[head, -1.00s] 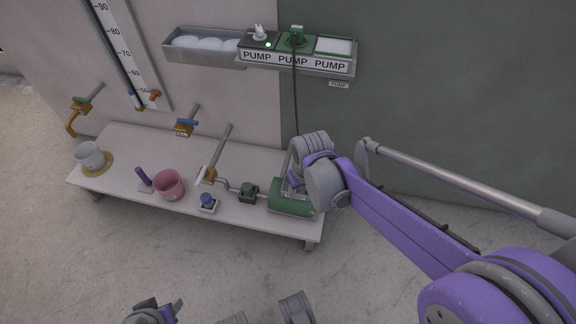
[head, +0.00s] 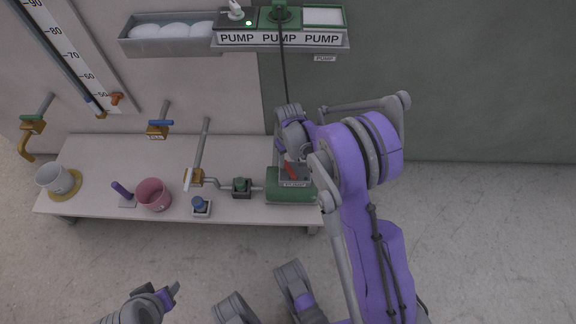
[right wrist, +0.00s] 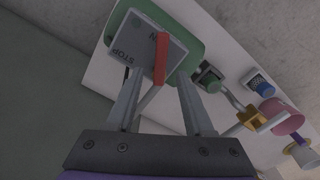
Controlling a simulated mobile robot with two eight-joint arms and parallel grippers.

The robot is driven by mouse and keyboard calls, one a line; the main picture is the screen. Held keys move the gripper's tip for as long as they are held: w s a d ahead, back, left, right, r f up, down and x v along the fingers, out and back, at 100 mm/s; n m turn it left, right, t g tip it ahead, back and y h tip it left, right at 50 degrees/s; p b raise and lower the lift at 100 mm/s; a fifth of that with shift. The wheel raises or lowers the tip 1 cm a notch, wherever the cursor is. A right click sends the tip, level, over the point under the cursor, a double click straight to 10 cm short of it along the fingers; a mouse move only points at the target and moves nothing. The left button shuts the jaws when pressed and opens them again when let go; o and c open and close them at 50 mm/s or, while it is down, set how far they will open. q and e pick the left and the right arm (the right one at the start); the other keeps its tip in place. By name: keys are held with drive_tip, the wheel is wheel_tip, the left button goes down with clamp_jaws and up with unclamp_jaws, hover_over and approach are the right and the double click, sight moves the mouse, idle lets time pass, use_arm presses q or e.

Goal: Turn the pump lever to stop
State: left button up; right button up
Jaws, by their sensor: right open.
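The green pump (head: 291,194) stands at the right end of the bench in the head view. Its grey plate (right wrist: 140,52) carries the words STOP and ON in the right wrist view. The red pump lever (right wrist: 160,58) lies by the ON word, away from STOP; it also shows in the head view (head: 291,170). My right gripper (right wrist: 158,74) is open over the plate, with the lever between its fingers in the picture; contact is unclear. My left gripper (head: 170,293) is low in the head view, away from the bench; its opening is unclear.
The bench (head: 100,160) also holds a pink pot (head: 153,196), a white pot (head: 57,179), a blue-topped switch (head: 199,205) and a green-topped one (head: 241,185). Pipes with valves (head: 160,129) reach over it. A shelf with PUMP labels (head: 281,39) hangs above.

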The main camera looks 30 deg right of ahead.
sight(289, 168)
drive_tip(key=shift+f+b, duration=0.45)
drive_tip(key=shift+f, duration=1.7)
drive_tip(key=shift+c, duration=0.3)
clamp_jaws()
